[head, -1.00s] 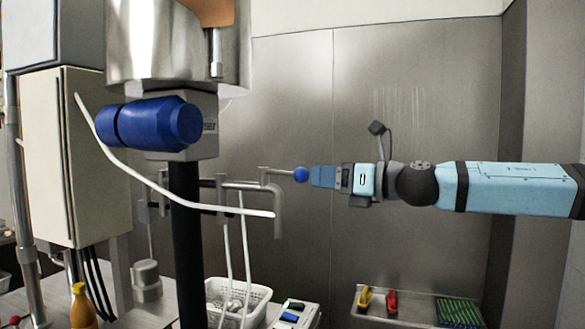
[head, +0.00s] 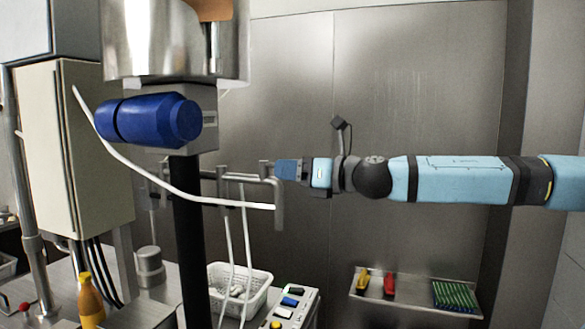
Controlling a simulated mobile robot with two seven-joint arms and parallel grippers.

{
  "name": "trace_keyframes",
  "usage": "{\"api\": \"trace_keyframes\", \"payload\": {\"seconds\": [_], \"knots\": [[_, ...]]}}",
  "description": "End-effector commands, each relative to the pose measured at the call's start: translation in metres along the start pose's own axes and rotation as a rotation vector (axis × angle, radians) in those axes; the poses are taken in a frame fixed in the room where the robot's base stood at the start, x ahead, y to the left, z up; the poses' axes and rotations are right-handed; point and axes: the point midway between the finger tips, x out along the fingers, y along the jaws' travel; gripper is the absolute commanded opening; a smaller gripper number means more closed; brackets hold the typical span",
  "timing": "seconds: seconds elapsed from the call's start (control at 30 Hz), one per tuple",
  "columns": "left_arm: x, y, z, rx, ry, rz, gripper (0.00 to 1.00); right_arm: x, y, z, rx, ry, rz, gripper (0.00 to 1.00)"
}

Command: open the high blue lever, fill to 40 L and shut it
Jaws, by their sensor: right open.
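My right gripper (head: 283,169) comes in from the right, pointing left, its blue fingers at the end of the grey piping (head: 247,184). It is open. The blue lever knob, seen a second ago just off the fingertips, is hidden now behind or between the fingers; I cannot tell which. No grip on it is visible. My left gripper is not in view. No litre reading can be made out.
A large blue motor (head: 150,120) hangs at the upper left. A white perforated basket (head: 262,300) and a button panel (head: 297,306) stand below the piping. A wall shelf (head: 400,304) holds yellow, red and green items. An orange bottle (head: 90,302) stands lower left.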

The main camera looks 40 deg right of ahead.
Motion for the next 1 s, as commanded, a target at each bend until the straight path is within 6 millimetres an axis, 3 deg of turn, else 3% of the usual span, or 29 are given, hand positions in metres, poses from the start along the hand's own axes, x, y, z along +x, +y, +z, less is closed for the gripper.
{"api": "trace_keyframes", "payload": {"seconds": [0.33, 0.6, 1.0], "knots": [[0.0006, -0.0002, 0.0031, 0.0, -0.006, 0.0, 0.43, 0.0011, -0.0002, -0.0001, 0.0, 0.0, 0.0, 0.58], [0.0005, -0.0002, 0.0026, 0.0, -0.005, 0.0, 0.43, 0.001, 0.0, -0.0001, 0.0, 0.0, 0.0, 0.0], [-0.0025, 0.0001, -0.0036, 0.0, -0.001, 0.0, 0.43, 0.0041, -0.0037, 0.0008, 0.0, -0.003, -0.026, 0.0]]}}
